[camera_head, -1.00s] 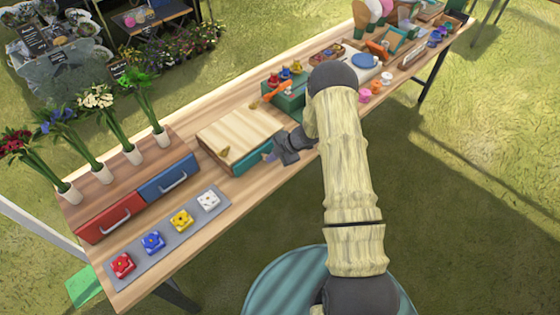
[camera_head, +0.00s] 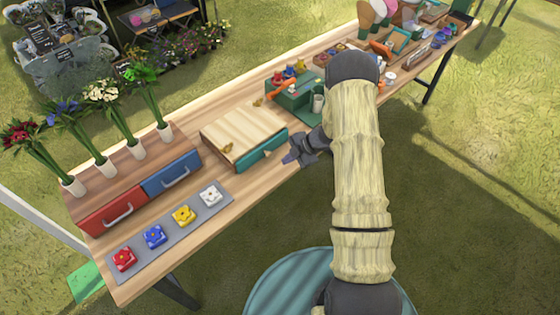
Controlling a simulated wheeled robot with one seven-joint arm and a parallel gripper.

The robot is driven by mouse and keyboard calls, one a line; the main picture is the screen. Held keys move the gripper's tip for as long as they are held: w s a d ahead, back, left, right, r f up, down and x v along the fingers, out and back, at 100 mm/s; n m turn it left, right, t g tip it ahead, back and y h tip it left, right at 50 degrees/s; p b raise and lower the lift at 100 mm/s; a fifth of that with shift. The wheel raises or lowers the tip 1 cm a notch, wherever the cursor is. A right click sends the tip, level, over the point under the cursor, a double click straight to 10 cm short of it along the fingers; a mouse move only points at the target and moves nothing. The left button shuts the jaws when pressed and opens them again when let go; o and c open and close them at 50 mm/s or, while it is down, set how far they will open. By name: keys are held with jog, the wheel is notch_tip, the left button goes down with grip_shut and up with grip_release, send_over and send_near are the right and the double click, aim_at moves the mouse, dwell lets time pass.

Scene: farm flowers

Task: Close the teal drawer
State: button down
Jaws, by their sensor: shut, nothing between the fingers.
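The teal drawer (camera_head: 250,158) is in the front of a light wooden box (camera_head: 243,132) at the middle of the table. Its teal front shows along the box's near right side, with a small pale handle. I cannot tell how far it stands out from the box. My gripper (camera_head: 287,160) is just to the right of the drawer front, with its fingers pointing left towards it. The fingers are shut and empty. A small gap seems to show between fingertips and drawer front; contact is hard to judge.
A red drawer (camera_head: 112,211) and a blue drawer (camera_head: 170,178) sit to the left under several flower vases. A grey tray (camera_head: 140,268) with coloured blocks lies in front. A green box (camera_head: 291,96) and a cup (camera_head: 318,104) stand behind the gripper.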

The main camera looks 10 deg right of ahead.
jog(key=v, duration=0.6)
jog(key=shift+d+r+b, duration=0.2)
jog(key=shift+d+b, duration=0.05)
jog(key=shift+b, duration=0.15)
jog(key=shift+a, duration=0.1)
notch_tip(320, 180, up, 13)
jog(key=d+m+t+h, duration=0.1)
jog(key=m+t+h, duration=0.4)
jog(key=m, duration=0.5)
jog(key=s+a+r+m+g+h, duration=0.1)
jog(key=s+a+r+m+g, duration=0.1)
jog(key=s+m, duration=0.4)
jog(key=s+a+r+m+g, duration=0.2)
jog(key=s+m, duration=0.4)
jog(key=s, duration=0.9)
jog(key=shift+s+a+r+g+h, duration=0.2)
jog(key=shift+a+r+g+h, duration=0.2)
jog(key=shift+r+g, duration=0.15)
